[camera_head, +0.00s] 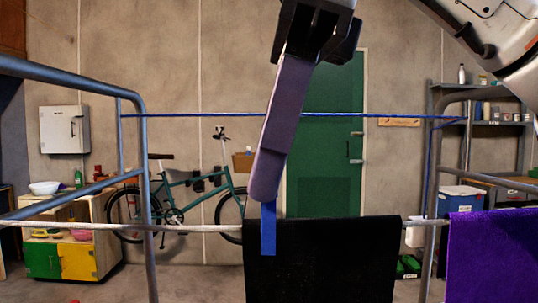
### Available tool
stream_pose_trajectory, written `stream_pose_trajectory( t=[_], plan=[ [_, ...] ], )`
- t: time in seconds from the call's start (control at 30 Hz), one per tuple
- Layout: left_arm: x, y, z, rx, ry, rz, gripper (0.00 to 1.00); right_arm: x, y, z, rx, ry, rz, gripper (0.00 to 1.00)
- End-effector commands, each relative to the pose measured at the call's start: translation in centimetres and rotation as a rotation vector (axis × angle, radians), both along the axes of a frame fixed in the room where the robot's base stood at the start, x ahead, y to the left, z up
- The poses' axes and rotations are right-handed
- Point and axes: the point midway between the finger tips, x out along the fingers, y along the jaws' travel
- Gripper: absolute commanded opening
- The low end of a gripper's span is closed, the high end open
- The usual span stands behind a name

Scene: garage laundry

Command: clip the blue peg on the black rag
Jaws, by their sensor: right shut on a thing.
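The black rag (335,262) hangs over the near white line in the lower middle of the head view. The blue peg (268,232) points down and overlaps the rag's top edge near its left corner. I cannot tell whether the peg straddles the line and rag or is only in front of them. My right gripper (265,192) reaches down from the top and is shut on the peg's upper end, which its fingers hide. My left gripper is not in view.
A purple cloth (492,257) hangs on the same white line (190,226) at the right. Metal frame rails (150,205) stand at the left and right. A blue line (370,115) runs farther back. A bicycle (180,205) and a cabinet (75,255) stand behind.

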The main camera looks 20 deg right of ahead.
Motion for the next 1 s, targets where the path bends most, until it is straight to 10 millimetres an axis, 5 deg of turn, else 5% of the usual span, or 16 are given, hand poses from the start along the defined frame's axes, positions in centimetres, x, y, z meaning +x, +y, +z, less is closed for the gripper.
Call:
stream_pose_trajectory(
  t=[0.3, 1.0],
  plan=[
    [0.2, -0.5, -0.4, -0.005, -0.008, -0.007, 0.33, 0.0, 0.0, -2.5, -0.023, 0.022, 0.007, 0.00],
    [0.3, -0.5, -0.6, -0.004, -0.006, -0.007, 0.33, -0.1, 0.0, -2.9, -0.026, 0.024, 0.009, 0.00]
  ],
)
